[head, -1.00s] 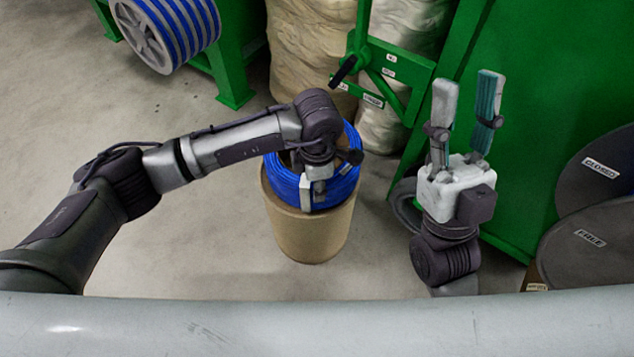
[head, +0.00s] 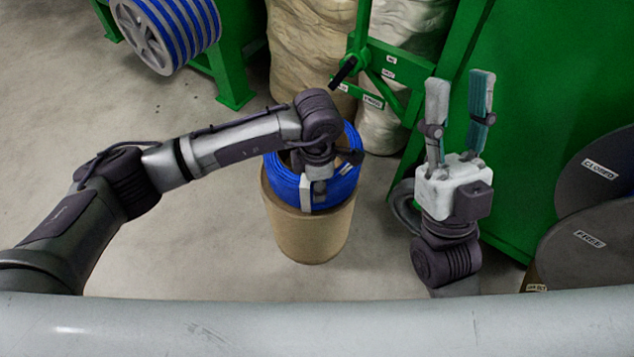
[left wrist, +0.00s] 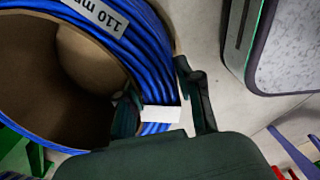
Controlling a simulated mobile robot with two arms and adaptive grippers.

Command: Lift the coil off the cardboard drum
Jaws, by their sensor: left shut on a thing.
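The blue cable coil (head: 338,188) sits on top of the brown cardboard drum (head: 308,233) in the head view. In the left wrist view the coil (left wrist: 141,45) rings the drum's open mouth and carries a white label reading "110 m". My left gripper (head: 313,190) is over the coil's near side. In the left wrist view its fingers (left wrist: 160,112) straddle the coil's band, one inside the ring and one outside, shut on it. A white tag or band shows between them. My right gripper (head: 456,120) is open and empty, pointing up, right of the drum.
A green machine frame (head: 400,75) and large wrapped rolls (head: 312,45) stand behind the drum. A reel of blue and white cable (head: 165,30) is at the back left. Dark discs (head: 590,235) lean at the right. The floor left of the drum is clear.

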